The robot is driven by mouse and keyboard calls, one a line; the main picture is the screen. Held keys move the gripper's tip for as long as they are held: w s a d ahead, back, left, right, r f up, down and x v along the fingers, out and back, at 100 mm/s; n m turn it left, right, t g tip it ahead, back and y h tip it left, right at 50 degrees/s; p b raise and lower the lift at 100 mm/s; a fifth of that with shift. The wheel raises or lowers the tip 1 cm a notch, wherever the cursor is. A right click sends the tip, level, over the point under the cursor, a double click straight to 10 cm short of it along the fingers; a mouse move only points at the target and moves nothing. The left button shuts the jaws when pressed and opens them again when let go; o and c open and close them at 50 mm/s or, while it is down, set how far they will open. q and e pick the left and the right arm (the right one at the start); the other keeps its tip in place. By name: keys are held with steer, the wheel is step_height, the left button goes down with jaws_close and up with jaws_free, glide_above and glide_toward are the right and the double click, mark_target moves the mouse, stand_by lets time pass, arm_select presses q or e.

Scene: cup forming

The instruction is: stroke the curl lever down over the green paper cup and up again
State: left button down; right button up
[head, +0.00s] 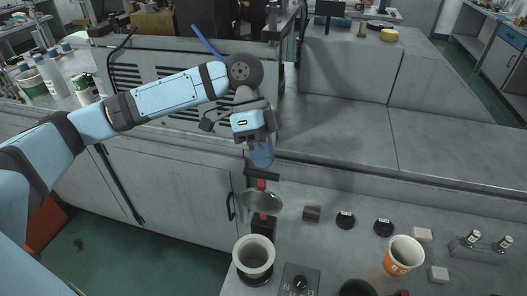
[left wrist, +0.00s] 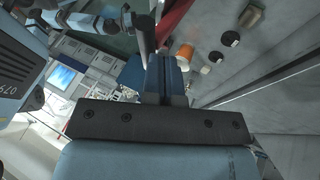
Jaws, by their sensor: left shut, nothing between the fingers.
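The green paper cup (head: 254,256) stands upright, open end up, in a dark holder on the worktop, low in the head view. Above and behind it is the curl lever, with a red part (head: 261,185) and a round silver head (head: 262,202). The head is apart from the cup. My left gripper (head: 262,158) is shut and empty, pointing down just above the lever's dark bar; whether it touches is unclear. In the left wrist view, the shut fingers (left wrist: 165,78) are beside a red bar (left wrist: 176,20). My right gripper is out of view.
An orange cup (head: 403,255) stands to the right, near black knobs (head: 345,220) and pale blocks. A dark box with a knob (head: 299,281) is right of the green cup. Another dark green round thing (head: 357,289) is cut off at the bottom. The raised counter behind is mostly bare.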

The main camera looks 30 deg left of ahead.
arm_select(q)
steer(key=shift+s+d+r+p, duration=0.1)
steer(key=shift+s+d+p, duration=0.05)
steer(key=shift+s+p, duration=0.65)
steer(key=shift+s+t, duration=0.1)
steer(key=shift+t, duration=0.2)
steer(key=shift+f, duration=0.2)
steer(key=shift+w+r, duration=0.2)
steer(key=shift+r, duration=0.2)
steer(key=v, duration=1.3)
